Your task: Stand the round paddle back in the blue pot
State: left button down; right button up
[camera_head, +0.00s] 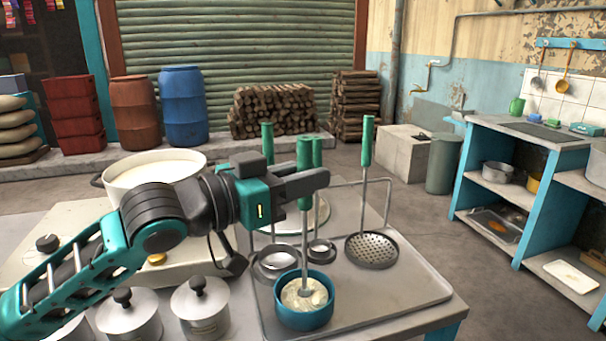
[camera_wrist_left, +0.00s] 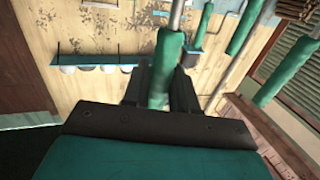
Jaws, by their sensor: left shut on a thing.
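My left gripper (camera_head: 312,181) is shut on the green handle of a tool, which I take to be the round paddle (camera_head: 304,152). Its handle also shows between the fingers in the left wrist view (camera_wrist_left: 160,75). The paddle looks about upright, and its metal shaft runs down into the blue pot (camera_head: 303,318). Its lower end is among the pale, creamy contents, so the head's shape and whether it touches the bottom cannot be told. The pot stands at the front of the grey tray. My right gripper is not in view.
The tray (camera_head: 400,295) also holds a perforated skimmer (camera_head: 371,250) and two ladles with upright green handles close behind the gripper. A large milk pan (camera_head: 155,170) stands at left, with lidded canisters (camera_head: 200,308) in front. The tray's right front is clear.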

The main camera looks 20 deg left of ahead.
pick_arm(q)
jog(key=c, duration=0.8)
grip_release()
jog(key=p+v, duration=0.6)
jog(key=v, duration=0.6)
jog(key=shift+s+a+p, duration=0.3)
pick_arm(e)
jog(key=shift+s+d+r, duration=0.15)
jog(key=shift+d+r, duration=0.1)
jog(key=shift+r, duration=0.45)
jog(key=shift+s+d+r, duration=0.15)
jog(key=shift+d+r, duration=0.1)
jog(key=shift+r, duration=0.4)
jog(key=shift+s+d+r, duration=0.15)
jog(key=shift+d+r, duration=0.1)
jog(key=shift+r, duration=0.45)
